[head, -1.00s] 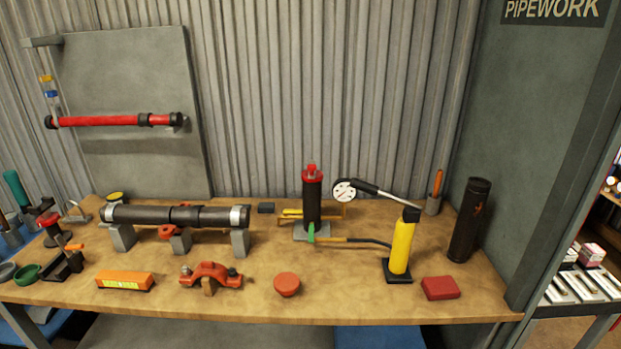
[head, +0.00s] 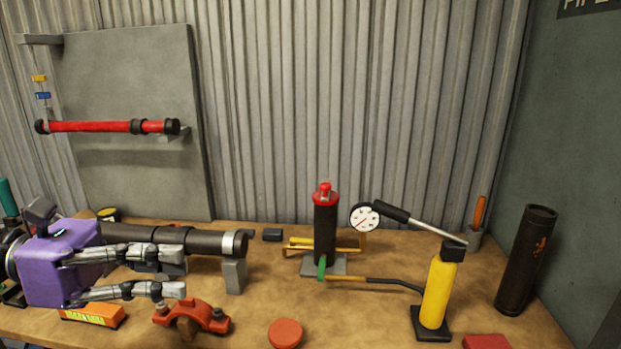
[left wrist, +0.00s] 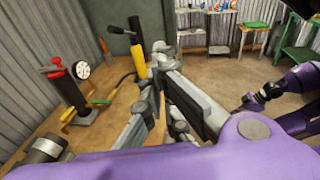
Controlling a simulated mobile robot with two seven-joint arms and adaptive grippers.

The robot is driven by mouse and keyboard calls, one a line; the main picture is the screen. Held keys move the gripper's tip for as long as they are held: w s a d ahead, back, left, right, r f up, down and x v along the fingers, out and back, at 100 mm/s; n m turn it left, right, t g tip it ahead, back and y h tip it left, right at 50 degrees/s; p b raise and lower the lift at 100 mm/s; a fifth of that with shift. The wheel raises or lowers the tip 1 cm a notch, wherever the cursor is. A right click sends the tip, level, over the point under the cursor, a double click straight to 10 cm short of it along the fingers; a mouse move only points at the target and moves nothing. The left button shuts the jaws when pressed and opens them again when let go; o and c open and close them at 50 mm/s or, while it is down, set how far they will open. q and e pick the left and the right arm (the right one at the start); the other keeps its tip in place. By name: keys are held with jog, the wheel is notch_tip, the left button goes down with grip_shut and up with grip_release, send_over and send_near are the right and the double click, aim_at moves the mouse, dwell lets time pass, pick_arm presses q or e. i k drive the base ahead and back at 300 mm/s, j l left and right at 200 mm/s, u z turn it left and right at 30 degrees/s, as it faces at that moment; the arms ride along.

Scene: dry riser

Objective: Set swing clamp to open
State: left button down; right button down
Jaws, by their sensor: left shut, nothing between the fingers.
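My left gripper (head: 182,275), with a purple body and grey fingers, reaches in from the left over the workbench, in front of the dark pipe (head: 200,241). Its fingers are shut with nothing between them. An orange-red arched clamp-like piece (head: 192,315) lies on the bench just below the fingertips, apart from them. I cannot tell whether it is the swing clamp. The bench's left end is mostly hidden behind the gripper. In the left wrist view, purple and dark arm parts of mine show at the right; the right gripper's jaws are not clear.
A black cylinder with a red top (head: 325,228), a dial gauge (head: 364,217) and a yellow pump (head: 437,291) stand to the right. A red round cap (head: 285,333) and an orange level (head: 92,314) lie in front. A red pipe (head: 100,127) hangs on the panel.

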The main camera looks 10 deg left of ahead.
aim_at(325, 188)
jog(key=i, duration=1.15)
